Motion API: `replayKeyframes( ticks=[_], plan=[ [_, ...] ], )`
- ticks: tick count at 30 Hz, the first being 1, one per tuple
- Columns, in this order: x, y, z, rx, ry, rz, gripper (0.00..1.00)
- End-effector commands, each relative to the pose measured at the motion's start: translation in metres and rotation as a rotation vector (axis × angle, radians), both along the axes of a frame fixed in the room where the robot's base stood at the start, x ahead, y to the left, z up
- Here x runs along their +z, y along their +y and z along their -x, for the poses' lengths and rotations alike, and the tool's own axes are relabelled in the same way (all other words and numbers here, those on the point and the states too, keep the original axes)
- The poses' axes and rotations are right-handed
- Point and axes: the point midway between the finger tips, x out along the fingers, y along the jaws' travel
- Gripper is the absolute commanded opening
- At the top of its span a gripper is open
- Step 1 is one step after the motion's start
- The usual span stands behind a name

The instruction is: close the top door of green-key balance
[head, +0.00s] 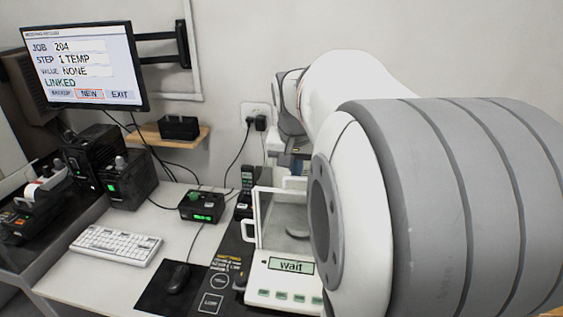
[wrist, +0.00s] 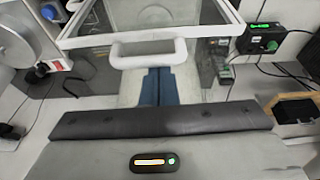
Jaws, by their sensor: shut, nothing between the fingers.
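The green-key balance (head: 287,291) stands on a dark mat, with green keys and "wait" on its display (head: 292,267). My arm covers its right side in the head view. Its round pan (head: 297,229) shows inside the glass chamber. In the wrist view a white-framed glass panel fills the top, with a white loop handle (wrist: 148,62) on its near edge. My gripper (wrist: 159,72) is shut and empty, its blue fingers with their tips at the handle's lower edge in the picture. I cannot tell if they touch it, nor how far the top door is open.
A black box with a green display (head: 203,206) and a dark handset (head: 247,178) stand left of the balance. A keyboard (head: 115,246), a mouse (head: 178,278) and a wall monitor (head: 85,65) are further left. Cables run along the table's back.

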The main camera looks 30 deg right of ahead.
Motion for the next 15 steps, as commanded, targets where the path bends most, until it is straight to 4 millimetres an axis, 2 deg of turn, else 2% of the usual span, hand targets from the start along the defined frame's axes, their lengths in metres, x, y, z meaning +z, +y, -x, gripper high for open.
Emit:
replayKeyframes(
  ticks=[4, 15],
  plan=[
    [-0.0013, -0.0034, 0.0068, -0.015, 0.008, -0.004, 0.0],
    [-0.0035, -0.008, 0.0084, -0.026, 0.015, -0.007, 0.0]
  ],
)
